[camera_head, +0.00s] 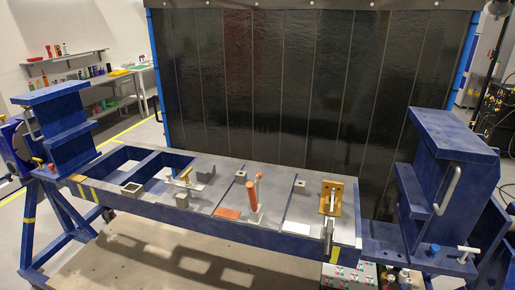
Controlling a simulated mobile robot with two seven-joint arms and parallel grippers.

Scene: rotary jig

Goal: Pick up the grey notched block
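Several small grey blocks stand on the grey plates of the blue rotary jig (215,222). A darker grey block (206,174) stands left of the middle, beside a yellow-handled clamp. A lighter grey block (240,177) stands at the back of the middle plate. A smaller grey block (300,184) stands at the back of the right plate. They are too small here to tell for certain which one is notched. Neither my left nor my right gripper shows in the head view.
A yellow-handled clamp (184,177), an orange upright cylinder (253,195), a flat orange piece (228,213) and a yellow bracket (338,198) also occupy the jig. Tall blue end blocks (440,165) flank it. A dark screen (300,90) stands behind.

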